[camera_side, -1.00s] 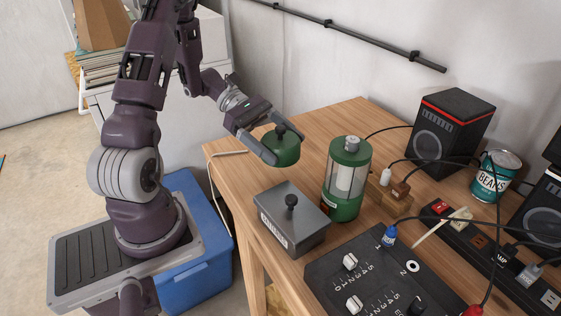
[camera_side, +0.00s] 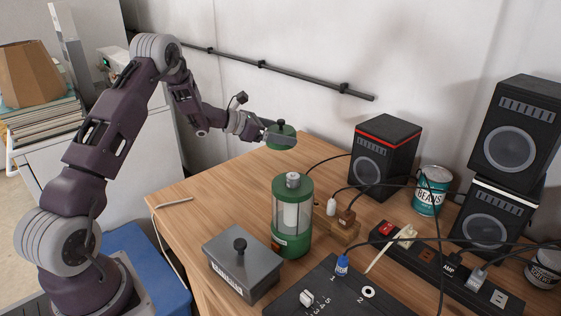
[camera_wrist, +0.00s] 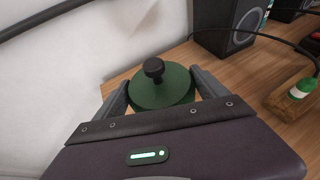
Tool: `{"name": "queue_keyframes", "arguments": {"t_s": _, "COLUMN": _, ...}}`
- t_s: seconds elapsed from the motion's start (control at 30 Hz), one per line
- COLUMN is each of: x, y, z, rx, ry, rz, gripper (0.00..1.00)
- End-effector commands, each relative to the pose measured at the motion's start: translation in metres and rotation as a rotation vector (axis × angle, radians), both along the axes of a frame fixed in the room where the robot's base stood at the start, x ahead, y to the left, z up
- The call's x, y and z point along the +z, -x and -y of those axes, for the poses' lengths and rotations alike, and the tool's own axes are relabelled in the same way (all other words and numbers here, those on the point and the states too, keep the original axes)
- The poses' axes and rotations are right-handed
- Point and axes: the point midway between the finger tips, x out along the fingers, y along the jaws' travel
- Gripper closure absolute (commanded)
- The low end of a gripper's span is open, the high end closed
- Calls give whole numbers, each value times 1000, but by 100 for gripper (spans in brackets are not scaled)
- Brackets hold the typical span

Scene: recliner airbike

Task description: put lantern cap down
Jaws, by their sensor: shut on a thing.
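The lantern cap (camera_side: 281,137) is a green disc with a black knob on top. My gripper (camera_side: 277,138) is shut on it and holds it roughly level above the back part of the table, behind the lantern. In the wrist view the cap (camera_wrist: 163,88) sits between the two fingers of my gripper (camera_wrist: 163,92), knob up. The green lantern (camera_side: 292,214) stands upright on the table with its top uncapped and a grey fitting showing there. The cap is apart from the lantern.
A grey box with a black knob (camera_side: 242,262) stands front left of the lantern. A black speaker (camera_side: 384,155) and a beans can (camera_side: 430,190) stand to the right. Cables, a wooden block (camera_side: 338,230) and a control panel (camera_side: 330,290) crowd the right side. The table's back left (camera_side: 215,185) is clear.

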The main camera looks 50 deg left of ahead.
Motion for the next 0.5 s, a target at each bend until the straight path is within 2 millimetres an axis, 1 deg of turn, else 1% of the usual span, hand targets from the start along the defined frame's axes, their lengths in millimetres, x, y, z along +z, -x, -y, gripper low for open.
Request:
{"name": "queue_keyframes", "arguments": {"t_s": 0.03, "x": -13, "y": 0, "z": 0, "rx": -1, "ry": 2, "rz": -4, "gripper": 65}}
{"name": "queue_keyframes", "arguments": {"t_s": 0.1, "x": -27, "y": 1, "z": 0, "rx": -1, "ry": 1, "rz": -2, "gripper": 65}}
{"name": "queue_keyframes", "arguments": {"t_s": 0.27, "x": -47, "y": 1, "z": 0, "rx": -3, "ry": 1, "rz": -1, "gripper": 65}}
{"name": "queue_keyframes", "arguments": {"t_s": 0.4, "x": -72, "y": 1, "z": 0, "rx": -3, "ry": 1, "rz": -1, "gripper": 65}}
{"name": "queue_keyframes", "arguments": {"t_s": 0.5, "x": -74, "y": 1, "z": 0, "rx": -4, "ry": -1, "rz": 2, "gripper": 65}}
